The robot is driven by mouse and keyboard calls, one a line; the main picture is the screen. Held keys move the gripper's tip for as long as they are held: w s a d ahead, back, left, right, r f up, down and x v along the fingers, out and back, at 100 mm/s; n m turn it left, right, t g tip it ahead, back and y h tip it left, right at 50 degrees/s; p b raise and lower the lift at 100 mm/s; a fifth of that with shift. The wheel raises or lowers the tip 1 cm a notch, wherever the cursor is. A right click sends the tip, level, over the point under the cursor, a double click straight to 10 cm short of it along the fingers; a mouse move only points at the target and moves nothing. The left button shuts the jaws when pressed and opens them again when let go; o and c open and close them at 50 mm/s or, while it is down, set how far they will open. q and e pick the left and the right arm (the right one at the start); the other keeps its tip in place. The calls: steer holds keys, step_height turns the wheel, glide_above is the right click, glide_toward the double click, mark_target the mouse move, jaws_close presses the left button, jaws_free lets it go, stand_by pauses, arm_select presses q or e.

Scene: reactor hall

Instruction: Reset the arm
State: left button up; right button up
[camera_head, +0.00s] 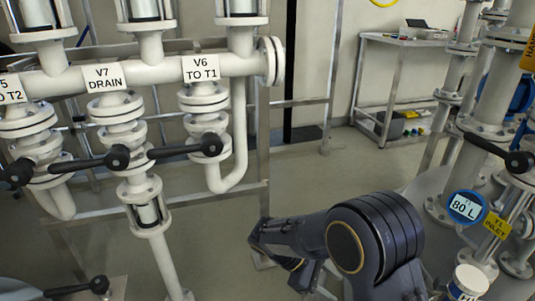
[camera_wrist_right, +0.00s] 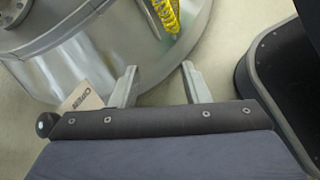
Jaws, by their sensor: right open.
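My right arm (camera_head: 375,235) shows in the head view as a dark, bent arm at the bottom centre, in front of the bare floor. Its fingertips cannot be made out there. In the right wrist view my right gripper (camera_wrist_right: 160,78) has its two grey fingers spread apart with nothing between them. Beyond the fingers is a shiny round metal surface (camera_wrist_right: 130,45). My left gripper is not in view.
White pipework with valve labels such as V7 DRAIN (camera_head: 110,78) and V6 TO T1 (camera_head: 201,68) stands at left, with black-knobbed levers (camera_head: 180,151). Pipes with a blue-rimmed 80 L tag (camera_head: 466,208) stand at right. A grey cart (camera_head: 400,40) is behind. A yellow coil (camera_wrist_right: 167,15) shows in the wrist view.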

steer(key=s+d+r+m+t+y, duration=0.3)
steer(key=s+r+m+t+y, duration=0.15)
steer(key=s+m+y, duration=0.4)
steer(key=s+d+r+m+t+y, duration=0.3)
steer(key=s+r+m+y, duration=0.25)
steer(key=s, duration=0.55)
step_height(320, 180, up, 36)
steer(key=p, duration=3.5)
steer(key=shift+a+h, duration=0.2)
steer(key=shift+h, duration=0.1)
